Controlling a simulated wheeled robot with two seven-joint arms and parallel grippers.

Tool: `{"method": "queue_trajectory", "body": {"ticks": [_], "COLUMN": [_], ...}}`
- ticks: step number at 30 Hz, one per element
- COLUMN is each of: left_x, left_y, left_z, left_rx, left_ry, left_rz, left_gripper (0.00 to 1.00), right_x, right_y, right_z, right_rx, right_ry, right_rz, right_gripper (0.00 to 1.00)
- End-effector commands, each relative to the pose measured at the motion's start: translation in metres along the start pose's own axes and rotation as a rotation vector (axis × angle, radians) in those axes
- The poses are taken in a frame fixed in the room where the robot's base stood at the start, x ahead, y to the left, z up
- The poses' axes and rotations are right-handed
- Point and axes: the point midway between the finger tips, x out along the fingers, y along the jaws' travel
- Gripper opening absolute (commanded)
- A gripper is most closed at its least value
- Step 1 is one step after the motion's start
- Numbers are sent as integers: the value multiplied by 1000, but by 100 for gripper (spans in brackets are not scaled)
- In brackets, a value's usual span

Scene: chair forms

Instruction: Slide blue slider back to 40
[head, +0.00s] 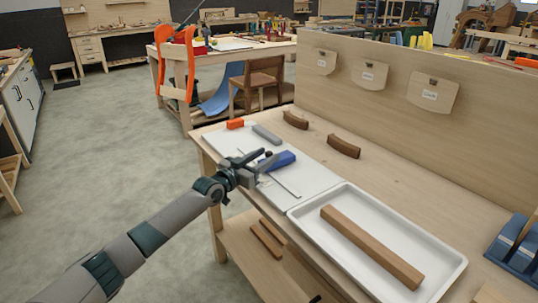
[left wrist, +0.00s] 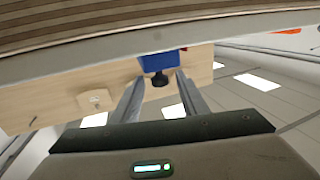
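The blue slider (head: 277,161) is a small block on a white board (head: 310,178) at the near left of the bench, by a thin metal strip (head: 286,184). Scale numbers cannot be read. My left gripper (head: 258,161) is at the slider's left side, low over the board. In the left wrist view, the slider (left wrist: 158,66) has a black knob (left wrist: 160,80) facing my left gripper (left wrist: 159,85). The two fingers are apart, one on each side of the knob, with visible gaps. My right gripper is not in view.
A white tray (head: 294,211) with a wooden bar (head: 370,246) adjoins the board. Two curved brown pieces (head: 344,147) lie near the upright wooden panel (head: 400,100). A blue rack (head: 513,246) stands at right.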

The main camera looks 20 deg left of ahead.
Motion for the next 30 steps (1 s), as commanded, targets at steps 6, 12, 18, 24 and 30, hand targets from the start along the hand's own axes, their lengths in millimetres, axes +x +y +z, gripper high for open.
{"method": "queue_trajectory", "body": {"ticks": [6,12,18,24,30], "left_x": [18,23,23,22,22], "left_y": [0,0,0,0,1], "left_z": [1,0,0,0,0], "left_rx": [1,1,1,1,1], "left_ry": [0,1,0,0,0], "left_rz": [0,0,0,0,0], "left_gripper": [40,40,40,2,0], "right_x": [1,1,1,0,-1], "right_y": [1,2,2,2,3], "right_z": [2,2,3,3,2], "right_rx": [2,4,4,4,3], "right_ry": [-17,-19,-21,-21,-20], "right_rz": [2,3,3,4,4], "right_gripper": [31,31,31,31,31]}}
